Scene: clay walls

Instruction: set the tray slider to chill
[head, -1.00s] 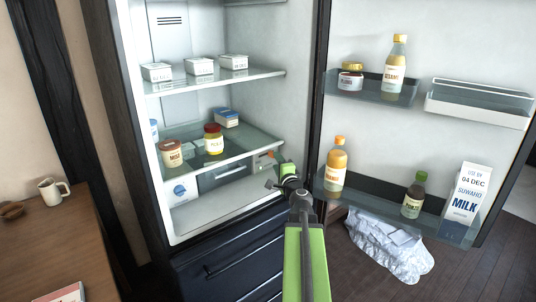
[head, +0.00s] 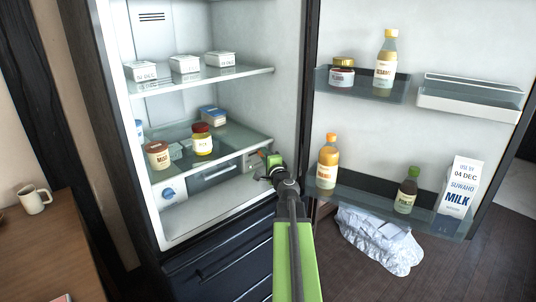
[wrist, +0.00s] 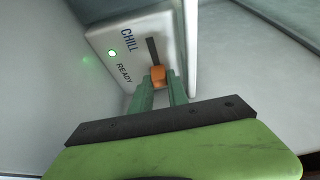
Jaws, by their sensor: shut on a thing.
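The tray slider is a white panel (wrist: 105,38) in the wrist view, with a dark slot, the word CHILL beside the slot's far part and READY nearer. A small green light glows beside the words. The orange slider knob (wrist: 158,73) sits at the near visible end of the slot, away from its far end. My gripper (wrist: 162,84) is shut on the knob, a green finger on each side. The slot behind the knob and fingers is hidden. In the head view, my gripper (head: 266,170) is at the right side of the lower fridge compartment, by the panel (head: 251,161).
The fridge door stands open at the right, its lower shelf holding an orange bottle (head: 327,162), a dark bottle (head: 406,190) and a milk carton (head: 461,186). A glass shelf (head: 230,145) with jars is above and left of my gripper. The compartment floor (head: 200,214) is clear.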

